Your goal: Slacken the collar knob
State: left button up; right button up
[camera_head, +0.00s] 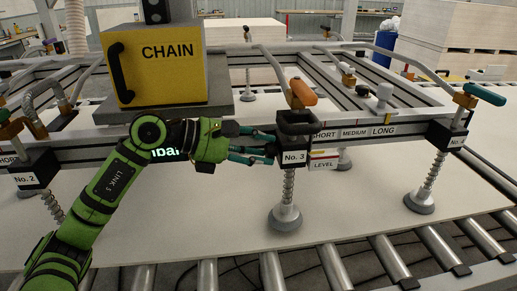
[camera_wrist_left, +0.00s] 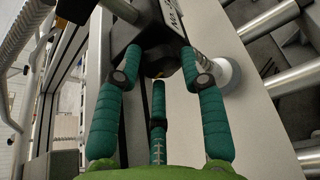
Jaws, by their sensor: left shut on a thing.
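My left gripper (camera_head: 268,148) reaches in from the left at the black collar block labelled No. 3 (camera_head: 294,157). Its teal fingers are closed around a dark knob on the side of that block, which the fingers mostly hide in the head view. In the left wrist view the gripper (camera_wrist_left: 160,70) has two fingers on either side of the dark knob (camera_wrist_left: 158,58) and a third finger below. An orange lever (camera_head: 303,92) stands above the block. A spring stem and suction cup (camera_head: 285,217) hang below it and rest on the pale board. My right gripper is not in view.
A yellow CHAIN box (camera_head: 155,65) stands on the frame behind my left arm. A rail scale marked SHORT, MEDIUM, LONG (camera_head: 355,132) and a LEVEL label (camera_head: 323,163) are right of the block. Another collar and cup (camera_head: 420,201) stand at the right. The pale board (camera_head: 190,225) lies over rollers.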

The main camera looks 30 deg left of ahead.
pick_arm(q)
jog(key=shift+s+d+f, duration=0.15)
jog(key=shift+f, duration=0.1)
jog(key=o, duration=0.9)
jog(key=shift+o, duration=1)
jog(key=shift+r, duration=0.15)
jog(key=shift+s+a+r, duration=0.15)
jog(key=shift+s+a, duration=0.05)
jog(key=shift+a, duration=0.25)
jog(key=v, duration=1.1)
jog(key=shift+d, duration=0.15)
jog(key=shift+r, duration=0.1)
